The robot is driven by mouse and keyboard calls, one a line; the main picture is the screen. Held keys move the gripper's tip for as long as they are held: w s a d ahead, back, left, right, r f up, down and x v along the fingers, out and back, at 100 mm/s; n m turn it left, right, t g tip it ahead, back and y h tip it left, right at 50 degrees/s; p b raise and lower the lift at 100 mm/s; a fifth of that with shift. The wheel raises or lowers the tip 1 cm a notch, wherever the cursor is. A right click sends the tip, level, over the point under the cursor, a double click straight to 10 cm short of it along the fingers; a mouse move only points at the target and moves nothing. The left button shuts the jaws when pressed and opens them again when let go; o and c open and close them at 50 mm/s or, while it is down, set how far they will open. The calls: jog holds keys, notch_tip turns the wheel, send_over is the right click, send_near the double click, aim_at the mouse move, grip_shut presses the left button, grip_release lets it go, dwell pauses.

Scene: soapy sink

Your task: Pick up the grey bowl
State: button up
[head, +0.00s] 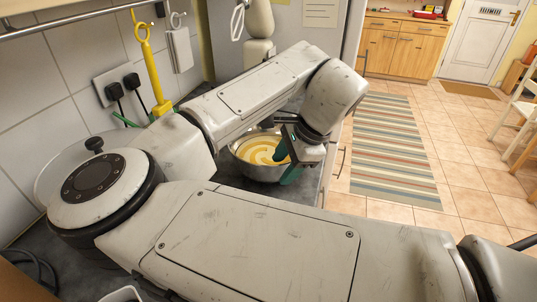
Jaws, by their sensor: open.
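The grey bowl (257,174) stands on the dark counter, partly hidden behind my arm. It is round and metallic, with a yellow and cream swirled content inside. My gripper (286,165) is at the bowl's right side, pointing down, with teal fingers. One finger shows over the inside of the bowl and the other in front of its right outer wall. The fingers are apart, with the right part of the rim seeming to lie between them. I cannot tell whether either finger touches the bowl.
A tiled wall with black plugs (123,87) and a hanging yellow utensil (146,50) is at the left. The counter's edge is just right of the bowl. Beyond it is tiled floor with a striped rug (390,150). My arm covers much of the counter.

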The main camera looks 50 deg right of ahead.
aim_at(271, 183)
jog(key=shift+x, duration=1.8)
jog(key=shift+d+r, duration=0.1)
jog(key=shift+d, duration=0.05)
grip_shut()
